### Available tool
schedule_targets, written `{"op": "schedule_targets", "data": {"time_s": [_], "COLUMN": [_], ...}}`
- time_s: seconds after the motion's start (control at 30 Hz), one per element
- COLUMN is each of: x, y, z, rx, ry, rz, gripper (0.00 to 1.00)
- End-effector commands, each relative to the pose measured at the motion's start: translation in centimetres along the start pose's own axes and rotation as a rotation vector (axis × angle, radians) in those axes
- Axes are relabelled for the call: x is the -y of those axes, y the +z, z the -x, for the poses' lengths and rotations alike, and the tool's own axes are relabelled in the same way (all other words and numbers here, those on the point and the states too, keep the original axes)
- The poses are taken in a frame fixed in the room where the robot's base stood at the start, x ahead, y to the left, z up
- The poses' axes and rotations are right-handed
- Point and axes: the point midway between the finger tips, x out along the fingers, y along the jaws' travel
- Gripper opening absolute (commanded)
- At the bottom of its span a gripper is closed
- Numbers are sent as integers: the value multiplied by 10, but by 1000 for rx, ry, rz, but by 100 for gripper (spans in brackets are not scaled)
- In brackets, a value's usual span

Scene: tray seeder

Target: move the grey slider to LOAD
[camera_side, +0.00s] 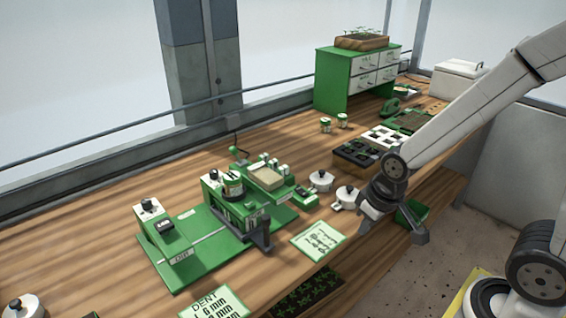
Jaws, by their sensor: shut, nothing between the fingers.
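The green seeder (205,255) stands on the wooden bench at left of centre, with white-topped boxes and a round pot on its plate. A dark grey upright piece (260,235) at its front right edge looks like the grey slider, but I cannot be sure. I cannot read a LOAD mark at this size. My gripper (394,222) is shut and empty, beyond the right side of the seeder near the bench's front edge. It is well apart from the grey piece.
Two white lidded pots (320,180) (347,196) stand between the seeder and my gripper. A dark cell tray (356,153) and a green drawer cabinet (335,82) are farther back.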

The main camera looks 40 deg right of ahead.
Motion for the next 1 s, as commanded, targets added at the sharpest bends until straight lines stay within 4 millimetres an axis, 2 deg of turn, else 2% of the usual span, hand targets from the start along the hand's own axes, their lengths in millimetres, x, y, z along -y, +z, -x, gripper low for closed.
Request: {"op": "schedule_targets", "data": {"time_s": [0.47, 0.6, 0.7, 0.87, 1.0], "x": [0, 0, 2, 8, 17], "y": [0, -2, -8, -29, -59], "z": [0, 0, 0, -1, -3], "rx": [0, 1, 5, 25, 53], "ry": [0, 0, -2, -6, -14], "rz": [0, 5, 23, 87, 182], "gripper": [0, 44, 71, 71, 71]}}
